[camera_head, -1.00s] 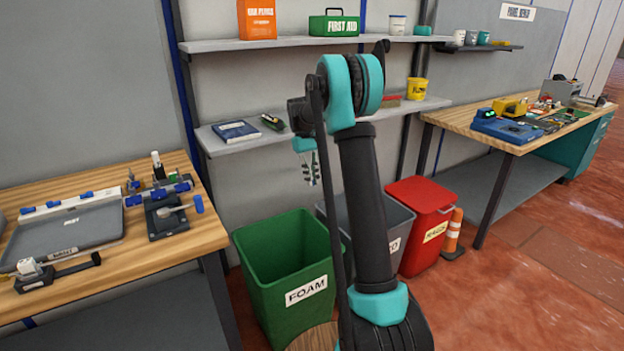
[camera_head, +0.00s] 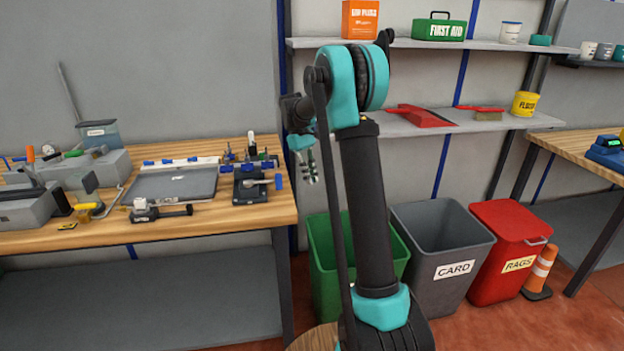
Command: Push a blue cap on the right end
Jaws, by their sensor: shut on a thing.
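My gripper (camera_head: 311,180) hangs from my bent arm in front of the wall, to the right of the left workbench. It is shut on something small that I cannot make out. On the workbench (camera_head: 230,218), a dark fixture (camera_head: 248,192) stands near the right edge, with a blue piece (camera_head: 278,181) at its right side. Behind it is a stand with blue parts (camera_head: 268,164). A pale strip (camera_head: 180,163) with several small blue pieces lies along the back of a grey tray (camera_head: 172,187). Which blue pieces are caps is too small to tell.
Grey machines (camera_head: 95,170) and tools crowd the bench's left side. Below my arm stand a green bin (camera_head: 322,252), a grey bin (camera_head: 440,245) and a red bin (camera_head: 510,240). Shelves (camera_head: 450,121) hang behind. Bare wood lies along the bench's front edge.

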